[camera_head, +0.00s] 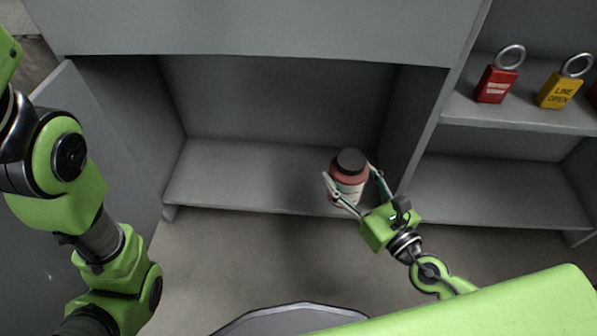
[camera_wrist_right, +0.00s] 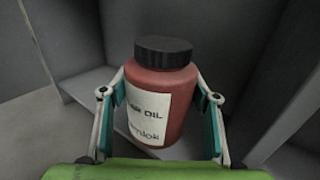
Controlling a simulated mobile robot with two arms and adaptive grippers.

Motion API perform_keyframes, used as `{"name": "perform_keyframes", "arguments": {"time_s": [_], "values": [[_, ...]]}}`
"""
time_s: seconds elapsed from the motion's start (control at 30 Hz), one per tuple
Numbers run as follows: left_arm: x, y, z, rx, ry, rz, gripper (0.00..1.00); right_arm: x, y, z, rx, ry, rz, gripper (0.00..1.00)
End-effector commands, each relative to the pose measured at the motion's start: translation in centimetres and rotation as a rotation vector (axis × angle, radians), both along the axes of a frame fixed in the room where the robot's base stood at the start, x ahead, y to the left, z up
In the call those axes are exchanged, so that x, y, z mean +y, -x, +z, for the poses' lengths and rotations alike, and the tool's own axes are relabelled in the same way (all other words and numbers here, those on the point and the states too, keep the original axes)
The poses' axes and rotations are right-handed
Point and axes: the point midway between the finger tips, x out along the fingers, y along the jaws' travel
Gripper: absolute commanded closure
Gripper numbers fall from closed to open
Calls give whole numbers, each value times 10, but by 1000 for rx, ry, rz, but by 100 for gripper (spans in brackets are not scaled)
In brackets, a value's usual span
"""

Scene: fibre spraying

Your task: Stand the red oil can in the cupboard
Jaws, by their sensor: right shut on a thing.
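The red oil can (camera_head: 348,170) has a black cap and a white label. It is upright at the front edge of the cupboard's (camera_head: 245,175) lower shelf, towards the right side of the compartment. My right gripper (camera_head: 349,187) is shut on the can, a finger on each side. In the right wrist view the can (camera_wrist_right: 170,90) stands between the fingers of the gripper (camera_wrist_right: 160,110), its label facing me. I cannot tell whether its base touches the shelf. My left arm shows at the left of the head view, but its gripper is out of view.
The cupboard's right wall (camera_head: 412,125) is close to the can. The shelf to the left of it is clear. An upper shelf (camera_head: 520,115) at the right bears a red padlock (camera_head: 496,85) and a yellow padlock (camera_head: 558,92). An open door (camera_head: 95,120) stands at the left.

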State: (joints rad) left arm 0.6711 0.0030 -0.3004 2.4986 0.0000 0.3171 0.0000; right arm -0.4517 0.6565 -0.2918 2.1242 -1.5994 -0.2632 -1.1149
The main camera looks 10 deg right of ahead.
Motion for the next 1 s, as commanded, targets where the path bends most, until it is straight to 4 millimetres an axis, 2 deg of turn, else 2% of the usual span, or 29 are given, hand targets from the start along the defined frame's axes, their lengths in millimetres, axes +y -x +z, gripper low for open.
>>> {"name": "perform_keyframes", "arguments": {"time_s": [0.03,0.33,0.4,0.5,0.63,0.87,1.0], "values": [[0,2,-1,-4,0,0,86,2,-12,-2,-7,-5,-3,76],[0,6,-9,-16,-1,1,86,14,-74,-31,-7,-4,-2,76],[0,6,-26,-16,-1,1,86,16,-84,-52,-4,-2,-1,76],[-1,6,-39,-15,-2,1,86,18,-97,-66,-5,-3,-1,76],[-1,6,-48,-15,-2,1,86,21,-108,-78,-4,-2,-1,76],[-1,6,-54,-16,-1,1,86,22,-116,-85,-4,-2,0,76],[-1,7,-69,-17,-2,1,86,23,-121,-102,-2,-3,0,76]]}}
